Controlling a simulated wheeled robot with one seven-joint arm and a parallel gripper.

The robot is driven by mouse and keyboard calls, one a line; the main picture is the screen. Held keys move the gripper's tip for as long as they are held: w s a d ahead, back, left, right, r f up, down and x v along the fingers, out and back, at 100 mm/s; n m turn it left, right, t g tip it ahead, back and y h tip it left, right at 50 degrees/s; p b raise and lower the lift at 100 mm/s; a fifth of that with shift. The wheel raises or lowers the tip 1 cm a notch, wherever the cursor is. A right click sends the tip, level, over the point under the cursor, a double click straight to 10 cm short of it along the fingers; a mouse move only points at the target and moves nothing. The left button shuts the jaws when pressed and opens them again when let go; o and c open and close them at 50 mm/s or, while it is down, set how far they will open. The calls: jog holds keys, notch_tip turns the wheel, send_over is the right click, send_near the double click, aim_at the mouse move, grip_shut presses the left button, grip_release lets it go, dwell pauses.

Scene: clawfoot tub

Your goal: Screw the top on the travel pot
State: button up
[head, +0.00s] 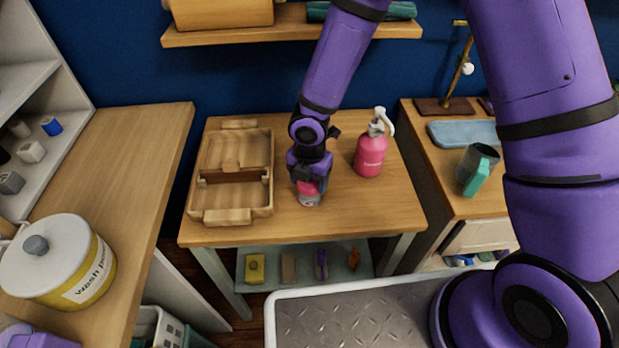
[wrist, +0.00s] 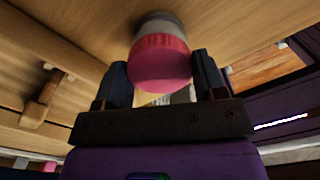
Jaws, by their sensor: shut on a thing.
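The travel pot (head: 309,200) is a small pale grey jar standing on the wooden table, right of the wooden tray. A pink ribbed top (head: 308,187) sits at its upper end. In the wrist view the pink top (wrist: 160,62) is between the two dark fingers, with the pale pot (wrist: 160,22) beyond it. My gripper (head: 309,180) points down over the pot and is shut on the pink top. The top and pot appear in line and touching; the fingers partly hide the join, so I cannot tell how the threads sit.
A wooden tray (head: 233,214) lies close on the left. A pink pump bottle (head: 370,157) stands to the right. The table's front strip (head: 350,225) is clear. A shelf (head: 290,30) hangs above the back. A wash pot (head: 60,262) stands on the left counter.

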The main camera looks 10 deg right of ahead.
jog(key=shift+f, duration=0.3)
dwell(0.5)
jog(key=o, duration=0.9)
jog(key=shift+c, duration=0.6)
